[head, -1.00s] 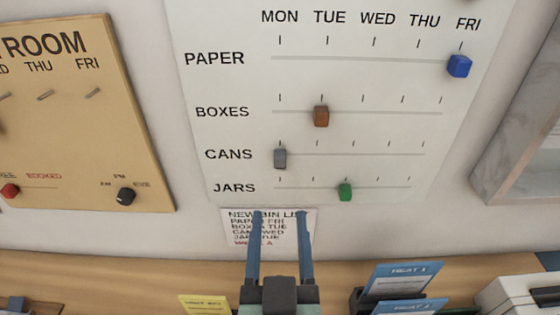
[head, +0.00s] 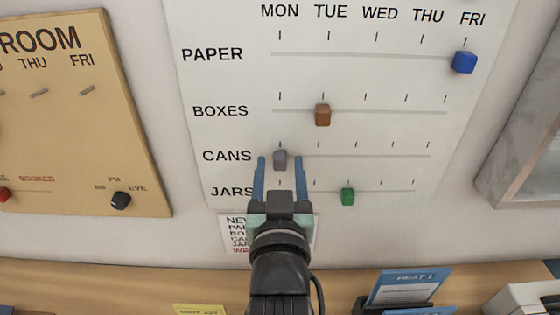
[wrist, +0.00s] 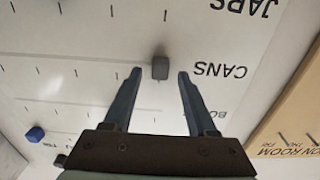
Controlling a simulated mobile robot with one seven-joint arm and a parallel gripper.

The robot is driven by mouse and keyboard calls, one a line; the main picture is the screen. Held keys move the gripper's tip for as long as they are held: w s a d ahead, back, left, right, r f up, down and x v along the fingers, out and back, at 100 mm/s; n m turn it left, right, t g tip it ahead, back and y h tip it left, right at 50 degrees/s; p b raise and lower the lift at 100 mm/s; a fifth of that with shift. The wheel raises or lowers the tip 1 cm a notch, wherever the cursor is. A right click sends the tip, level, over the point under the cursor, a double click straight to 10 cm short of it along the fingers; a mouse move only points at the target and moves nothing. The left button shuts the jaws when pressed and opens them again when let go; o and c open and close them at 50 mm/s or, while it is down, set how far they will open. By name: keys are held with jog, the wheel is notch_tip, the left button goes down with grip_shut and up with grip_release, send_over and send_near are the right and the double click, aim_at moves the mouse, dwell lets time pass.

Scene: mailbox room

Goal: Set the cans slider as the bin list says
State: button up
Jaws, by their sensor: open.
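The grey cans slider (head: 280,160) is at the left end of its track, at the MON tick. My gripper (head: 280,158) is open, with one finger on each side of the cans slider and a small gap to each. In the wrist view, which is upside down, the slider (wrist: 160,68) stands between the open fingertips. The bin list (head: 235,238) is below the board, mostly hidden by my arm; in the earlier head view it reads cans WED.
The brown boxes slider (head: 323,115) is at TUE, the blue paper slider (head: 464,62) at FRI. The green jars slider (head: 347,196) is near mid-track, below and right of my gripper. The cans track (head: 360,157) is clear to the right.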

jog(key=shift+w, duration=0.3)
grip_shut()
dwell(1.3)
